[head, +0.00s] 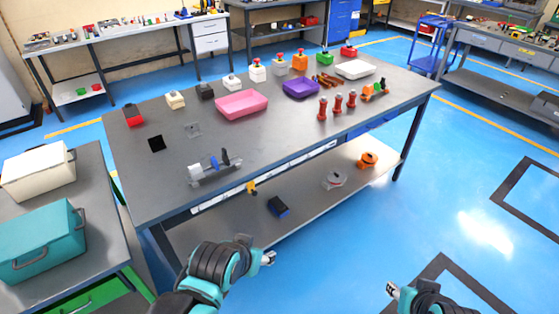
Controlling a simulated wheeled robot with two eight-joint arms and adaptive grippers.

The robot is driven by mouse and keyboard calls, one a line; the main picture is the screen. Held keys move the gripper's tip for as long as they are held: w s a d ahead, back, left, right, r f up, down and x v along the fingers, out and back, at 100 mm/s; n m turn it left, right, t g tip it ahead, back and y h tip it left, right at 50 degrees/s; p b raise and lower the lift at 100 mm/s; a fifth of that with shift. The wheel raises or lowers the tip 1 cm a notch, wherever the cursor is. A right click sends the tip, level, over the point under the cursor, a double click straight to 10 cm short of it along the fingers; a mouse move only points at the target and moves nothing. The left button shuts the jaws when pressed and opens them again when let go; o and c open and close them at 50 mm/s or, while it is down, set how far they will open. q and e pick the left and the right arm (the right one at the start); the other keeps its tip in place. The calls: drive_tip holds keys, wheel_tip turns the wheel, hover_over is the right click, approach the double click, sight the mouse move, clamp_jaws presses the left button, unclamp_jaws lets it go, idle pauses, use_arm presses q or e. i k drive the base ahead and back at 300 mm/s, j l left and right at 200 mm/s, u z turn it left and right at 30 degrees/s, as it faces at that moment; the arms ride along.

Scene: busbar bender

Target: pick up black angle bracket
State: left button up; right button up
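A small flat black piece (156,143), which may be the black angle bracket, lies on the left part of the large grey table (290,128). Its bend cannot be made out at this size. My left gripper (269,258) is in front of the table's near edge, low in the picture and well away from the black piece. My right gripper (391,291) is at the bottom right over the blue floor, far from the table. Neither gripper touches anything visible. Their fingers are too small to tell open from shut.
A grey fixture with blue and black parts (214,168) stands near the table's front edge. A teal case (40,240) is on the left bench. Tabletop around the black piece is mostly clear.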

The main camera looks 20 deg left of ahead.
sight(156, 143)
drive_tip(key=u, duration=1.55)
